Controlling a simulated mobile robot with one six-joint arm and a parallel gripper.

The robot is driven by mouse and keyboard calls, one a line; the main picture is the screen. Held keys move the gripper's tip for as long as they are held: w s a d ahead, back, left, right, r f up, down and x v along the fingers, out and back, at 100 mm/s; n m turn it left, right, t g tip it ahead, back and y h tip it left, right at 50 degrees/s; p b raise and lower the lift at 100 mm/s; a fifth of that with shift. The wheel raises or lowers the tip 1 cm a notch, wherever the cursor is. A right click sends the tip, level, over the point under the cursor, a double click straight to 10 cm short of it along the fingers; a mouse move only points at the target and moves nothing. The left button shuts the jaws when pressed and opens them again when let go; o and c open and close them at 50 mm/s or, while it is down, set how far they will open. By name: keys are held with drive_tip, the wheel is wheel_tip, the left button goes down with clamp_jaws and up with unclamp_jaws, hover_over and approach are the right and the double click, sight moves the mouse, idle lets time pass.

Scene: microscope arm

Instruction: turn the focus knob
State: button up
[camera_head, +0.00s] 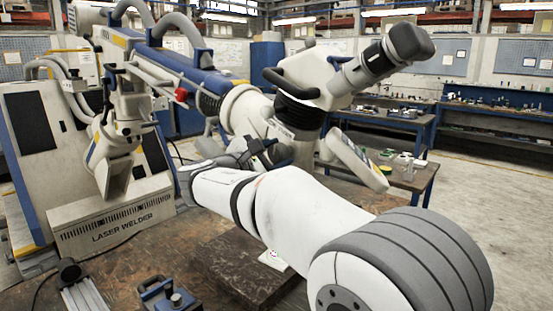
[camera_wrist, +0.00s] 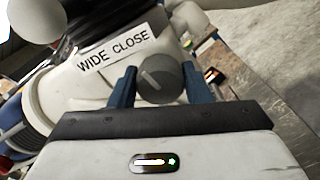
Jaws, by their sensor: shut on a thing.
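The focus knob (camera_wrist: 160,80) is a dark grey round knob with a light pointer line, on the white microscope head beside a label (camera_wrist: 114,49) reading "WIDE CLOSE". My gripper (camera_wrist: 159,70) has its two blue fingers on either side of the knob and is shut on it. The pointer line tilts toward the upper left. In the head view the microscope (camera_head: 300,85), with a dark eyepiece (camera_head: 385,55), hangs on its blue and white arm. My gripper (camera_head: 262,150) reaches the underside of its head there, and the knob is hidden.
A laser welder unit (camera_head: 118,218) stands at the left. A wooden worktable (camera_head: 130,265) carries a blue clamp-like fixture (camera_head: 168,296) and a dark block under my arm. Workbenches (camera_head: 480,115) stand behind at the right, with open floor before them.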

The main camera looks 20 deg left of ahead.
idle(0.3)
drive_tip(key=o, duration=1)
drive_tip(key=v, duration=0.8)
drive_tip(key=shift+b, duration=0.3)
